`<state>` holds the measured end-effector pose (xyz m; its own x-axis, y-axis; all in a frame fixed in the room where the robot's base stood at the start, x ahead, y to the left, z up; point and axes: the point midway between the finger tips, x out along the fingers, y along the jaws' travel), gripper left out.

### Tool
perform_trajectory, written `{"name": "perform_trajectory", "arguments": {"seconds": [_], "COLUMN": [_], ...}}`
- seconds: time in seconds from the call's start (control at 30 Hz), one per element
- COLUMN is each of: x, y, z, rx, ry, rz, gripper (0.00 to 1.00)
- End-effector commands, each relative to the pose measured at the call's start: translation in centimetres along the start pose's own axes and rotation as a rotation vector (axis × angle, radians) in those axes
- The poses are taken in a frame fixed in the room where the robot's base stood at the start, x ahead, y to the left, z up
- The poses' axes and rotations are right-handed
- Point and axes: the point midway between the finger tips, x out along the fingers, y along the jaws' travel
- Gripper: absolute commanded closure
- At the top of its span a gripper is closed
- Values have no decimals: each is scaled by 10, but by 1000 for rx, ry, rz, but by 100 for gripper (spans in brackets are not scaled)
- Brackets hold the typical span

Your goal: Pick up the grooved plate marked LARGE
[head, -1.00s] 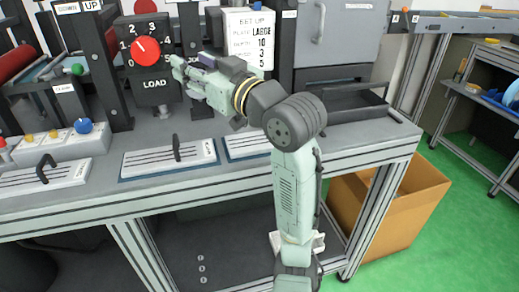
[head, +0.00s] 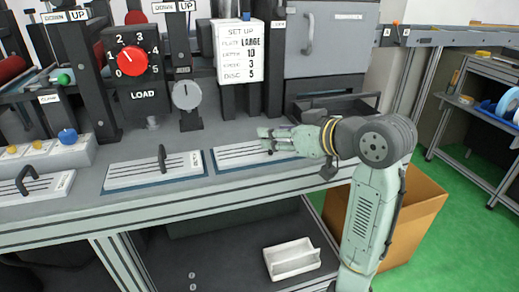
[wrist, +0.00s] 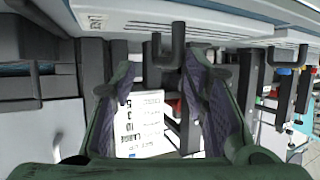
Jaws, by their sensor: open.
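Three white grooved plates with dark handles lie in a row along the bench front: left (head: 50,187), middle (head: 135,173) and right (head: 232,154). Their small end labels are too small to read, so I cannot tell which is LARGE. My gripper (head: 264,139) is over the right plate, hiding part of it and its handle. In the wrist view, my gripper (wrist: 161,66) has its fingers spread apart. A dark handle (wrist: 165,52) on a white plate (wrist: 125,15) shows between the fingertips; contact is not clear.
A set-up card (head: 240,52) reading plate LARGE stands behind the right plate. The LOAD dial (head: 132,60), a grey dial (head: 187,95) and dark posts line the bench back. A white tray (head: 292,259) sits on the lower shelf, with a cardboard box (head: 412,212) at right.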

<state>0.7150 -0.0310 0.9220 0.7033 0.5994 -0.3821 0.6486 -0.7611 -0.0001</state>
Motion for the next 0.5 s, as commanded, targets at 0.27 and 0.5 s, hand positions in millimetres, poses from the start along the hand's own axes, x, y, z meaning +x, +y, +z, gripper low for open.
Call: {"name": "perform_trajectory", "arguments": {"seconds": [0.27, 0.5], "x": [39, 44], "y": [-1, 0], "z": [0, 0], "rx": [0, -1], "ry": [-2, 0], "rz": [-3, -1], "gripper": [59, 59]}}
